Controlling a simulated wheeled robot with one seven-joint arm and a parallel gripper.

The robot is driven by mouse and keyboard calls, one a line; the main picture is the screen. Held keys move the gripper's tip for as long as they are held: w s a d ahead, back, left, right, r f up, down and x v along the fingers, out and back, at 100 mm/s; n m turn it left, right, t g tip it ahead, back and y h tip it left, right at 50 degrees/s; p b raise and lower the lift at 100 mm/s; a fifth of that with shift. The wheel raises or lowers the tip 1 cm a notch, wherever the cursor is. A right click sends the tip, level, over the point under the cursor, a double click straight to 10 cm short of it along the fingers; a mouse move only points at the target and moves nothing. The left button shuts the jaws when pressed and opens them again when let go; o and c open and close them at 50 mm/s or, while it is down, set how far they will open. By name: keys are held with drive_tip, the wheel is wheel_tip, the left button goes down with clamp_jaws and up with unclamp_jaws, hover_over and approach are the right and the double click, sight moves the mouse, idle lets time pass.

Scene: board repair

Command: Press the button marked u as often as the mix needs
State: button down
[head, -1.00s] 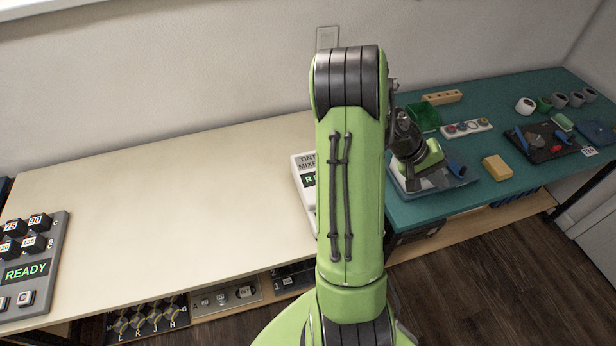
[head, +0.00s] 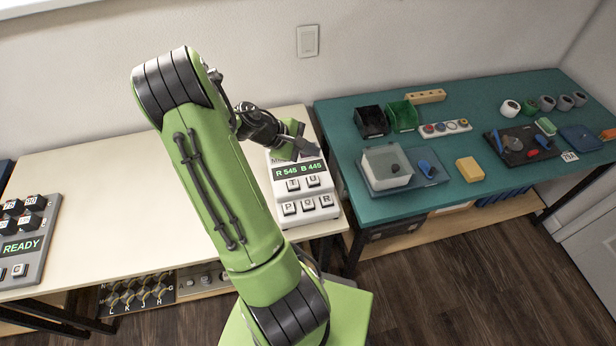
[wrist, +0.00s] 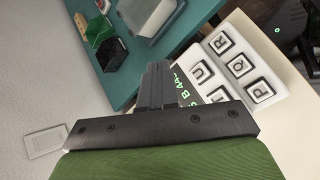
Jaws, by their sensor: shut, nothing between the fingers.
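The white tint mixer (head: 331,211) stands at the right end of the pale table. Its green display (head: 299,170) reads R 545 B 445. Below the display are keys T and U, then a row P, Q, R. The U key (head: 313,181) is at the right of the upper row. In the wrist view the U key (wrist: 204,70) shows beyond the fingers, partly shaded. My gripper (head: 307,148) is shut and empty, above the mixer's top edge behind the display, apart from the U key. Its shut fingers (wrist: 156,78) cover part of the display in the wrist view.
The green table (head: 450,200) at right holds a tray (head: 435,178) with a white container (head: 384,177), bins and a yellow block (head: 469,169). The pale table's middle is clear.

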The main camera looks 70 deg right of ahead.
sight(310, 180)
wheel_tip(310, 180, down, 8)
drive_tip(key=b, duration=0.7)
drive_tip(key=shift+f+b, duration=0.25)
drive_tip(key=shift+b, duration=0.1)
drive_tip(key=shift+f, duration=0.15)
idle(1.3)
drive_tip(key=shift+f, duration=0.4)
drive_tip(key=shift+f+b, duration=0.55)
idle(0.4)
drive_tip(key=shift+r, duration=0.15)
drive_tip(key=shift+r+p, duration=0.85)
drive_tip(key=shift+p, duration=0.05)
